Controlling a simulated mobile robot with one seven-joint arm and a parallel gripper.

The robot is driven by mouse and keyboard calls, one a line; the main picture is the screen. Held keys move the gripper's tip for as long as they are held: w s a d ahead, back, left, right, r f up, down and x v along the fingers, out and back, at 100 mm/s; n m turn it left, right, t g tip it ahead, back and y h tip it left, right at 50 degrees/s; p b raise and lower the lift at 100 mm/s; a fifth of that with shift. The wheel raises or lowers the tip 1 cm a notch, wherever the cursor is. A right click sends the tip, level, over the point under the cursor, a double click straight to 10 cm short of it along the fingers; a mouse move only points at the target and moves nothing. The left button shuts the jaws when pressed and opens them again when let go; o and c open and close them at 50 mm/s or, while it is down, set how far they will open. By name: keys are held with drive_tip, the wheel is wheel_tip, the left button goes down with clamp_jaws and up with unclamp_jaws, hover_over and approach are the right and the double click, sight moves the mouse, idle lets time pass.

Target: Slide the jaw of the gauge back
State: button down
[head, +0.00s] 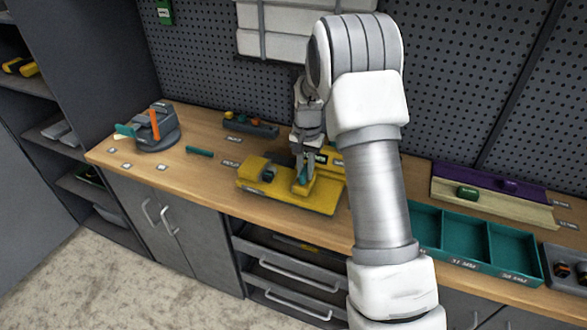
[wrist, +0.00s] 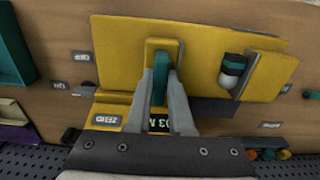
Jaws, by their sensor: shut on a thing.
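The yellow gauge (head: 257,178) lies on the wooden bench, left of my arm in the head view. In the wrist view its yellow plate (wrist: 115,62) fills the upper middle. A teal upright tab (wrist: 160,72) stands in a raised yellow block on the gauge, which looks like the sliding jaw. My gripper (wrist: 161,88) is shut on this tab, one finger on each side. In the head view my gripper (head: 303,176) reaches down onto the gauge. A grey cylinder with a dark teal band (wrist: 232,70) sits in a notch of the gauge.
A grey fixture with an orange lever (head: 155,124) stands at the bench's left end. A teal bar (head: 199,151) and a dark tray of small parts (head: 250,124) lie nearer the gauge. Right of my arm are a teal compartment tray (head: 465,239) and a purple-backed rail (head: 490,184).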

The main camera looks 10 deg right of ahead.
drive_tip(key=shift+s+d, duration=0.1)
drive_tip(key=shift+d, duration=0.1)
drive_tip(key=c, duration=0.8)
unclamp_jaws()
drive_tip(key=shift+r, duration=0.1)
drive_tip(key=shift+r, duration=0.25)
wheel_tip(320, 180, up, 17)
drive_tip(key=shift+f, duration=0.1)
